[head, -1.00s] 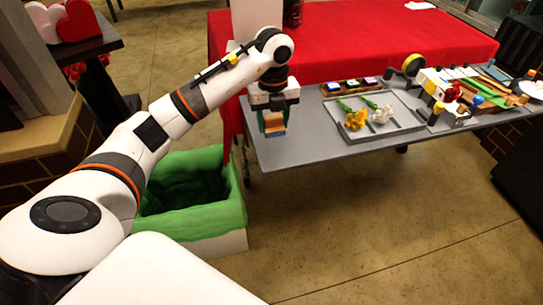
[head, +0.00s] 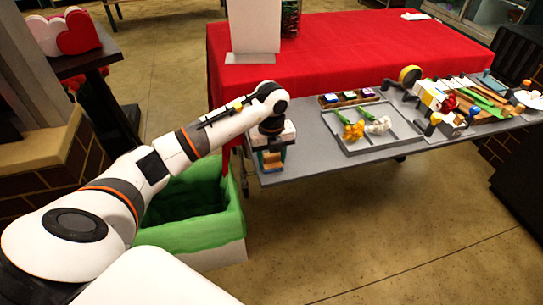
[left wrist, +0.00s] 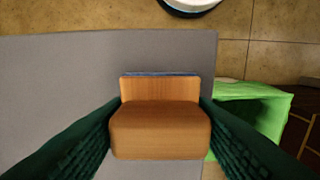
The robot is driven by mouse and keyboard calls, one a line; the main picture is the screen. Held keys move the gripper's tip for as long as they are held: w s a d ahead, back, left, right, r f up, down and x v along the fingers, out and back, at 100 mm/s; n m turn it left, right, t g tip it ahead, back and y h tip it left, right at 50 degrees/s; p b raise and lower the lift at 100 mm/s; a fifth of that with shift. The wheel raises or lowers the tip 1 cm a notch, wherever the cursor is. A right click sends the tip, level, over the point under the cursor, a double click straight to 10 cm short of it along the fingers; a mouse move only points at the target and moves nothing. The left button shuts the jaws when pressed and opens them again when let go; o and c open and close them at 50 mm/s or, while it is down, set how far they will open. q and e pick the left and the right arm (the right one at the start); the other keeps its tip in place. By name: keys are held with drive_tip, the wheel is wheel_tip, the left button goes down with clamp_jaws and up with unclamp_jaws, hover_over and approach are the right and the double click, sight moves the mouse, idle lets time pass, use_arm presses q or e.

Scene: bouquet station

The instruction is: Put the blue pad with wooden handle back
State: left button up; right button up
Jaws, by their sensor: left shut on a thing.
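The blue pad with wooden handle shows in the left wrist view as a wooden block (left wrist: 160,130) with a thin blue edge (left wrist: 160,74) on its far side. My left gripper (left wrist: 160,128) is shut on the wooden handle, one dark green finger on each side. In the head view my left gripper (head: 271,160) is at the left end of the grey table (head: 305,149), and the pad (head: 272,168) shows small between its fingers. I cannot tell whether the pad touches the table. My right gripper is not in view.
A grey tray (head: 375,148) with flowers lies right of my left gripper, and a wooden holder with small coloured blocks (head: 347,97) stands behind it. Tools crowd the table's right end. A green-rimmed bin (head: 235,222) stands on the floor at left.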

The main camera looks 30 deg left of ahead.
use_arm(q)
drive_tip(key=o, duration=0.9)
drive_tip(key=shift+o, duration=0.2)
wheel_tip(320, 180, up, 12)
drive_tip(key=shift+b, duration=0.4)
